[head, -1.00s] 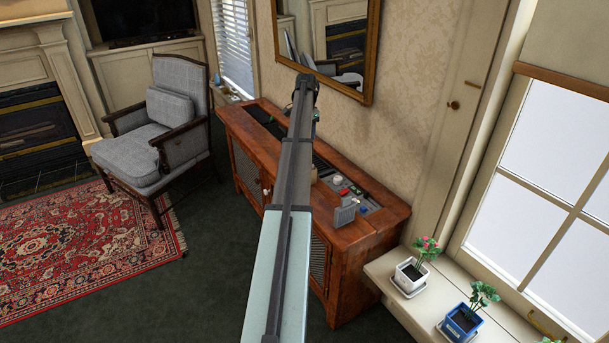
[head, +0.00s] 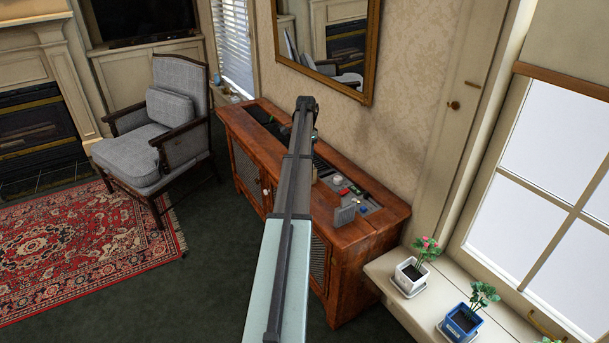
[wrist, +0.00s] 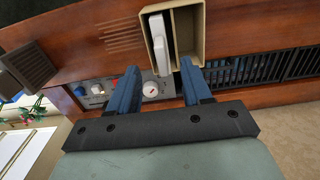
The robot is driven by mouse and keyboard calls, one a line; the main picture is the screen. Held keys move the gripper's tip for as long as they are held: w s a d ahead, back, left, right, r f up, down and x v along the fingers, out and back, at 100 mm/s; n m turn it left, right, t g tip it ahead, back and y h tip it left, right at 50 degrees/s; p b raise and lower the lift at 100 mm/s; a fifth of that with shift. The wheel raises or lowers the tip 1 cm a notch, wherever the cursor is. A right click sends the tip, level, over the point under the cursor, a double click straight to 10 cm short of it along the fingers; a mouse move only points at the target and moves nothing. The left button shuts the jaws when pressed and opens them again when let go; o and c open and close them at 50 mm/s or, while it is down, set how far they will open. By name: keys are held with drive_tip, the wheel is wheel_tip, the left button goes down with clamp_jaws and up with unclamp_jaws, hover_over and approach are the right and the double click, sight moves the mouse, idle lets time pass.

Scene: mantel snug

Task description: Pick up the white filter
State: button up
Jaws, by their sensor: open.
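The white filter (wrist: 159,40) shows in the wrist view as a flat white slab standing in the left compartment of a beige box (wrist: 195,48). The box's right compartment looks empty. My gripper (wrist: 159,70) is open, with two blue fingers pointing toward the box. The filter's lower end shows between the fingertips, with gaps on both sides; I cannot tell how far in depth it is from them. In the head view, my arm hides the gripper and most of the box, and the filter cannot be made out.
The box is on a wooden cabinet (head: 378,232) with a dark grille (wrist: 250,68) and a panel with a dial (wrist: 151,89) and knobs. A grey block (head: 344,215) stands near its front edge. Potted plants (head: 411,272) sit on the windowsill at the right.

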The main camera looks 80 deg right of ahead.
drive_tip(key=shift+s+d+f, duration=0.1)
drive_tip(key=shift+d+f, duration=0.05)
drive_tip(key=shift+f, duration=1.25)
drive_tip(key=shift+d+f, duration=0.15)
drive_tip(key=shift+f, duration=1.25)
clamp_jaws()
